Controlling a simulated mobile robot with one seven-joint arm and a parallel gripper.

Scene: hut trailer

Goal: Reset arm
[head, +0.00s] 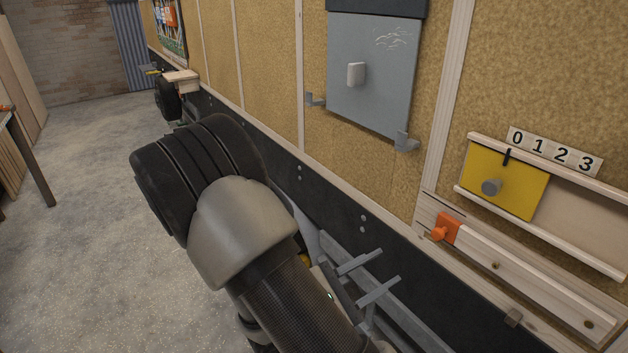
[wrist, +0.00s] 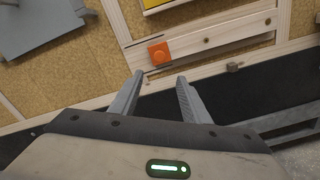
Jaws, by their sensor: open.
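My gripper (head: 389,266) is open, with its two grey fingers apart and nothing between them. In the wrist view my gripper (wrist: 160,76) points toward the wooden rail on the wall, and its fingertips appear just below an orange knob block (wrist: 158,53). In the head view the orange knob block (head: 445,229) sits at the left end of the rail (head: 530,280), up and right of the fingers. The fingers look apart from it, though the exact gap cannot be told. My arm fills the lower middle of the head view.
A yellow sliding panel (head: 507,183) with a grey knob sits below number tiles (head: 555,150). A grey board (head: 372,75) with a pale handle hangs on the wall, with grey brackets below. The floor (head: 90,210) is open at left; a table (head: 25,150) stands at the far left.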

